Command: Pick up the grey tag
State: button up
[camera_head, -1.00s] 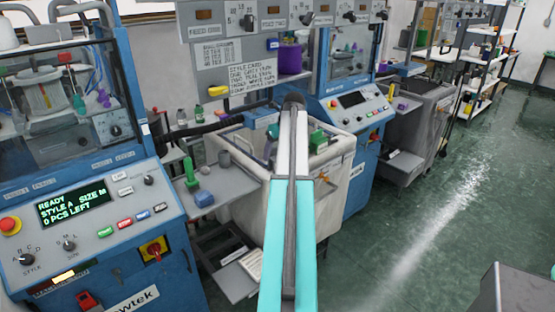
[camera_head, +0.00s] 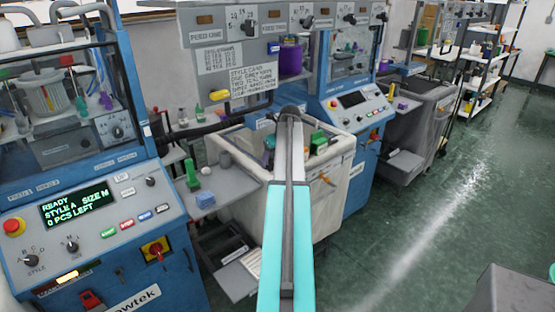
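I cannot pick out a grey tag with certainty in this view. A small grey piece (camera_head: 225,160) stands on the grey side shelf (camera_head: 228,186) beside a green piece (camera_head: 192,176) and a blue block (camera_head: 205,199); it looks like a short cylinder. My arm, cyan and grey, reaches up the middle of the picture to a dark rounded joint over the white bin (camera_head: 258,182). My gripper does not show. The arm hides part of the bin and its contents.
A blue knitting machine with a lit panel (camera_head: 77,205) stands at left, another blue machine (camera_head: 362,140) behind the bin. A dark grey cart (camera_head: 425,115) and shelving (camera_head: 480,60) stand further right. The green floor (camera_head: 440,220) at right is mostly clear.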

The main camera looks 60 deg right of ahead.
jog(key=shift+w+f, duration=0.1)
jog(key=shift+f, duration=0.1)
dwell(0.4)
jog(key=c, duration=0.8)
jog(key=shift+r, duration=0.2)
